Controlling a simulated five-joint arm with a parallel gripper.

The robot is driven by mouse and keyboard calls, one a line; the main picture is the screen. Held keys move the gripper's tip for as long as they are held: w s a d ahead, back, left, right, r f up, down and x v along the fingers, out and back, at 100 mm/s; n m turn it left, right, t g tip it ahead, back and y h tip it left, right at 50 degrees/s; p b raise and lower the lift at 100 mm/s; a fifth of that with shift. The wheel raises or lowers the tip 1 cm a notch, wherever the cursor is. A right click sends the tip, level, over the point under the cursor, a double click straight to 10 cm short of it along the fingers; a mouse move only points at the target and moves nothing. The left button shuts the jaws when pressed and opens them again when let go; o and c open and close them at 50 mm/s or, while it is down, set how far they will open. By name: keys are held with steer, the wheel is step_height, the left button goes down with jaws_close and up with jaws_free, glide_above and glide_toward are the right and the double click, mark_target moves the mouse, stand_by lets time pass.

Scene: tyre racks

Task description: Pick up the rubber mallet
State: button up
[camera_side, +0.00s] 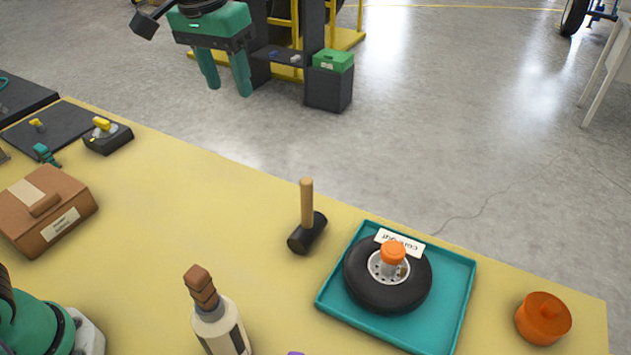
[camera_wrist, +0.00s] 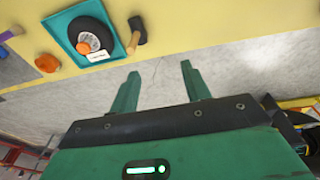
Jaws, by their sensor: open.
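The rubber mallet (camera_side: 307,232) has a black head and a light wooden handle. In the side view its head rests on the yellow table and the handle points up, left of the teal tray. In the wrist view the mallet (camera_wrist: 137,28) shows near the top, beside the tray. My gripper (camera_side: 228,90) is at the top left of the side view, high and well apart from the mallet. Its two green fingers are spread with nothing between them. In the wrist view the open gripper (camera_wrist: 160,80) points toward the table edge and floor.
The teal tray (camera_side: 337,299) holds a small tyre with an orange-capped hub (camera_side: 393,254). An orange lidded pot (camera_side: 543,318) stands at the right. A bottle (camera_side: 220,325) stands at the front. A brown box (camera_side: 46,212) sits at the left. The table (camera_side: 200,200) between box and mallet is clear.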

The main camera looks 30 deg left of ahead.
steer(key=w+d+f+g, duration=0.1)
steer(key=w+d+f, duration=0.2)
steer(key=w+d, duration=0.3)
glide_above(307, 199)
steer(key=w, duration=0.1)
steer(key=shift+g+y, duration=0.3)
steer(key=shift+g, duration=0.1)
steer(key=f, duration=1.5)
steer(key=shift+w+a, duration=0.1)
steer(key=shift+a, duration=0.3)
steer(key=shift+f, duration=3.95)
steer(key=shift+d+r, duration=0.1)
jaws_close()
steer(key=shift+r, duration=0.15)
